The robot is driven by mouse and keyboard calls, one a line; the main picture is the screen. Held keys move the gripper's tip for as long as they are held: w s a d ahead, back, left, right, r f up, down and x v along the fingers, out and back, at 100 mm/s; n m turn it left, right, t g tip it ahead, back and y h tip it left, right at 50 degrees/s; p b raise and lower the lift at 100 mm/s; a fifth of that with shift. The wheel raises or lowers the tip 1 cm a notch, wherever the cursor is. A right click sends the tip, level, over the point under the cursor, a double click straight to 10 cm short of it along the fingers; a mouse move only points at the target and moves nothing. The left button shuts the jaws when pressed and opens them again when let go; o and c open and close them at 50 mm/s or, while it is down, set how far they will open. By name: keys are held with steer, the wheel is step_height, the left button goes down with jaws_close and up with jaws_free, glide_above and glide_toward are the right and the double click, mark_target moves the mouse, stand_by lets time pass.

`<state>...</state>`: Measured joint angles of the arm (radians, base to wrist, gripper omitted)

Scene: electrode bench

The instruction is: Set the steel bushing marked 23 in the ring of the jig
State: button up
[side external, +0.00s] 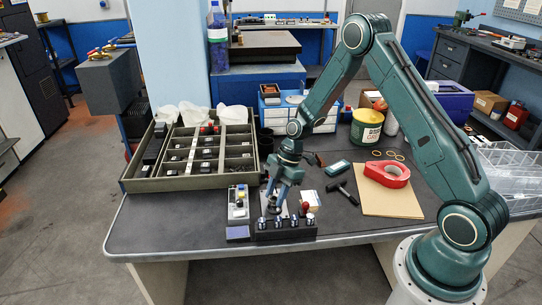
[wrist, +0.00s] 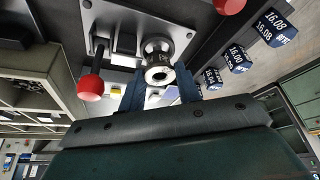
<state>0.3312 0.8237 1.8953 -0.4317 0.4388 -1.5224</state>
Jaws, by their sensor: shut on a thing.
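My gripper (side external: 277,200) points down over the jig, behind the black rack. In the wrist view its two dark blue fingers (wrist: 160,84) are shut on a steel bushing (wrist: 158,73), whose round end and bore face the camera. I cannot read its marking. The jig's grey plate (wrist: 119,22) lies beyond the bushing, with a red-knobbed lever at its left.
A black rack (side external: 285,236) holding several steel pieces stands at the bench's front edge. Blue blocks labelled 16.08 (wrist: 237,57) show in the wrist view.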

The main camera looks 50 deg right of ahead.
steer(key=shift+f, duration=0.35)
steer(key=o, duration=1.1)
steer(key=shift+r, duration=0.1)
steer(key=v, duration=1.3)
steer(key=shift+d+r, duration=0.15)
steer(key=shift+r, duration=0.2)
steer(key=shift+r, duration=0.15)
step_height(320, 180, up, 5)
steer(key=shift+f, duration=0.2)
